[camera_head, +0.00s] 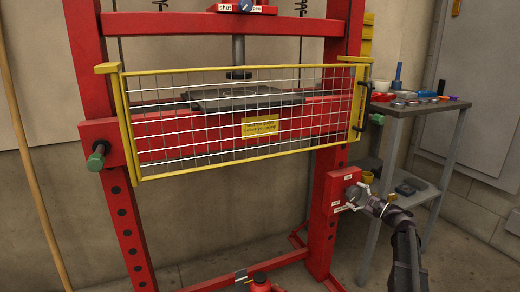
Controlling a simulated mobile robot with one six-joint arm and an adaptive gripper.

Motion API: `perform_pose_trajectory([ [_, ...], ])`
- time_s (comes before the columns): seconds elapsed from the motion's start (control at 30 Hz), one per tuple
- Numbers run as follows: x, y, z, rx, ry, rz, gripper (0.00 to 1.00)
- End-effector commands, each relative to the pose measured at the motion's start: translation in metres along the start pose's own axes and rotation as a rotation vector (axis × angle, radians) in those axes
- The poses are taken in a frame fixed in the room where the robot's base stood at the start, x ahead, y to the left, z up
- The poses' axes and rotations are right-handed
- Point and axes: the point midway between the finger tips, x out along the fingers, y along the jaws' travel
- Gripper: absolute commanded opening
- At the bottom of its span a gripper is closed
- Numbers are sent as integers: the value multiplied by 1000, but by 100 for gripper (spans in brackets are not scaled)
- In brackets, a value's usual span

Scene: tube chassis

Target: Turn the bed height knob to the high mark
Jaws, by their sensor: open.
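The bed height knob (353,191) is a small dark knob on a red box (337,189) on the press's right upright. Small white labels sit on the box face, one near its top and others low on the left; they are too small to read surely. My gripper (356,198) is open, with its fingers pointing left at the knob. One finger is above and one below; whether they touch the knob I cannot tell. The gripper partly hides the knob, and its pointing direction is too small to read.
The red press frame (91,50) carries a yellow-edged mesh guard (210,130) before the press bed (240,98). A blue knob (245,5) is at the top. A grey side table (418,107) with small items stands right, close behind my arm.

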Motion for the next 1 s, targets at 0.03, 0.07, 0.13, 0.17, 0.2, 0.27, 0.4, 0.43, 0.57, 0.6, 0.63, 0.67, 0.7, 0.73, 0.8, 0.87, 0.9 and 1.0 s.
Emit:
perform_pose_trajectory([
  [0.03, 1, -2, 4, -1, 1, 6, 100],
  [0.07, 2, -2, 6, -1, 1, 10, 100],
  [0.13, 4, -3, 10, -3, 4, 22, 100],
  [0.17, 4, -3, 12, -4, 5, 29, 100],
  [0.2, 6, -4, 15, -5, 7, 38, 100],
  [0.27, 9, 0, 21, -13, 9, 61, 100],
  [0.4, 26, 26, 43, -79, 10, 179, 100],
  [0.43, 29, 31, 48, -94, 10, 206, 100],
  [0.57, 42, 59, 72, -171, 5, 341, 100],
  [0.6, 45, 68, 80, -198, 3, 388, 100],
  [0.63, 47, 75, 87, -220, 1, 425, 100],
  [0.67, 48, 82, 93, -241, -2, 463, 100],
  [0.7, 51, 91, 102, -271, -6, 513, 100],
  [0.73, 52, 98, 108, -294, -9, 551, 100],
  [0.8, 53, 114, 123, -347, -21, 642, 100],
  [0.87, 53, 127, 136, -394, -31, 720, 100],
  [0.9, 52, 135, 144, -424, -38, 771, 100],
  [1.0, 48, 154, 163, -501, -59, 900, 100],
])
